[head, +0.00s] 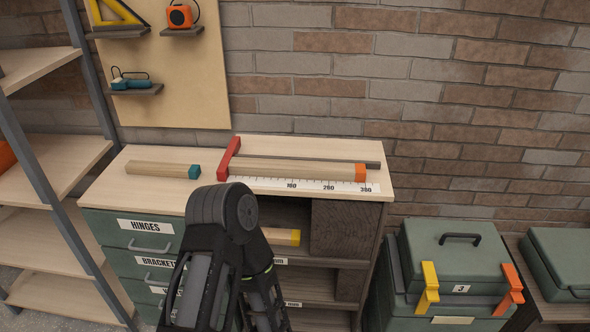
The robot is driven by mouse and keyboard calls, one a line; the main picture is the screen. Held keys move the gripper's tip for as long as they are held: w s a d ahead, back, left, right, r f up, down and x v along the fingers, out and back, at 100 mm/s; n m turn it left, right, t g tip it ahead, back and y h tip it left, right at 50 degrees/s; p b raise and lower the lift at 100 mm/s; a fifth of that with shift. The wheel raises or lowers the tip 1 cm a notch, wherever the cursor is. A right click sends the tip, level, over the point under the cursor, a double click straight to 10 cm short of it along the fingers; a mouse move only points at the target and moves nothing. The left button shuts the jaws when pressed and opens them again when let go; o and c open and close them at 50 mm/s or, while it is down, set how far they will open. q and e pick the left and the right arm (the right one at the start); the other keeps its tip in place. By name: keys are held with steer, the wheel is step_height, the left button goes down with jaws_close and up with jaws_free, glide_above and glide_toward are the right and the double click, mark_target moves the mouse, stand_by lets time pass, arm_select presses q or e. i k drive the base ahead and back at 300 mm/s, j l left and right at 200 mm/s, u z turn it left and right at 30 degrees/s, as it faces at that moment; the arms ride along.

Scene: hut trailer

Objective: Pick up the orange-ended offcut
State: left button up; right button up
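The orange-ended offcut (300,170) is a pale wooden bar with an orange right end. It lies on the cabinet top (150,153) along the back edge of a white measuring scale (300,185), with its left end near a red stop (229,158). A dark rail runs just behind it. One of my dark arms rises from the bottom middle, its rounded joint in front of the cabinet and left of the scale. I cannot tell which arm it is. No gripper fingertips show, and nothing covers the offcut.
A teal-ended offcut (162,168) lies on the cabinet top at left. A yellow-ended offcut (282,237) is in an open compartment below. Wooden shelves (62,160) stand at left, a green toolbox (455,255) at right. A tool board (165,70) hangs behind.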

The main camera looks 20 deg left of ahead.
mark_target(242, 167)
steer(key=u, duration=0.7)
